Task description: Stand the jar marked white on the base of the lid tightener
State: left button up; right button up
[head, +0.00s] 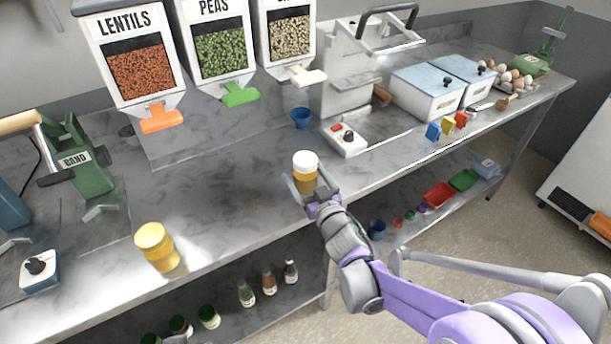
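An amber jar with a white lid (305,160) is upright at the middle of the counter, near its front edge. My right gripper (304,183) has its fingers on either side of the jar's body. I cannot tell whether they press on it, or whether the jar's bottom rests on the counter. A second jar, with a yellow lid (151,237), stands at the front left. I cannot make out for certain which machine is the lid tightener; a grey machine with a dark handle (350,60) stands behind the jar. My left gripper is not in view.
A white control box (345,138) with a red button and black knob and a blue cup (301,118) lie behind the jar. A green band machine (85,170) is at left. Hoppers (128,22) hang above. Blue-lidded bins (427,88) stand right. Counter between the jars is clear.

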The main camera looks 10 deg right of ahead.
grip_shut()
dwell(0.3)
